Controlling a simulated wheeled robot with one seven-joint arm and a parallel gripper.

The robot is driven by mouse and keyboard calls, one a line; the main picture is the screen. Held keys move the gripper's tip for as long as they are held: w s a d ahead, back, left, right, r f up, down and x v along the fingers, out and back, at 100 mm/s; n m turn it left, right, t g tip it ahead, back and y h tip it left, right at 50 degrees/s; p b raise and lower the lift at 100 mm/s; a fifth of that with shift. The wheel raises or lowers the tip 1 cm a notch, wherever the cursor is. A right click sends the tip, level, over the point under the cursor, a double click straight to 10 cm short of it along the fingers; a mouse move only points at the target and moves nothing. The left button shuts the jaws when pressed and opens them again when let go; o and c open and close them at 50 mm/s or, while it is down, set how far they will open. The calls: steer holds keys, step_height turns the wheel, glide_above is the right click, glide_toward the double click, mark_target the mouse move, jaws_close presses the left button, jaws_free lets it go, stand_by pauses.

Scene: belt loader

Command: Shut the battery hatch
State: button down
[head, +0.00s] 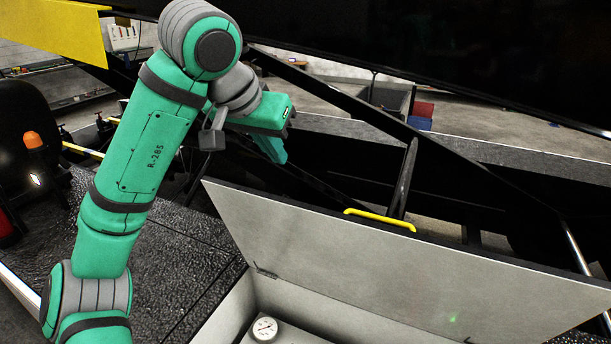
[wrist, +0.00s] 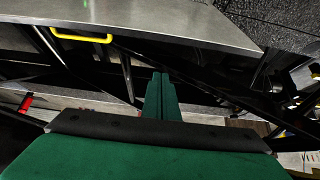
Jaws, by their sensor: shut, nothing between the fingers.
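The battery hatch (head: 330,255) is a pale grey lid standing raised and open above a light box, with hinges along its lower edge. A yellow handle (head: 380,219) sits at its top edge. In the wrist view the lid (wrist: 170,18) crosses the top, with the yellow handle (wrist: 81,37) at upper left. My gripper (head: 277,152) is beyond the lid's top left corner, apart from the lid and left of the handle. In the wrist view its green fingers (wrist: 160,92) are together and empty, pointing toward the lid's edge.
The open box holds a round gauge (head: 265,328). A diagonal dark beam (head: 370,115) and a strut (head: 404,180) stand behind the lid. A large dark panel (head: 450,45) hangs above. The black textured deck (head: 165,255) left of the box is clear. An orange beacon (head: 33,140) stands far left.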

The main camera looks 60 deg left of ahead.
steer(key=w+f, duration=0.1)
steer(key=f, duration=0.2)
steer(key=w+a+f, duration=0.1)
steer(key=f, duration=0.1)
steer(key=w+a+f, duration=0.1)
steer(key=f, duration=0.2)
steer(key=shift+f, duration=0.35)
steer(key=shift+s+d+f, duration=0.25)
steer(key=shift+s+d, duration=0.25)
steer(key=shift+s, duration=0.05)
steer(key=shift+w, duration=0.1)
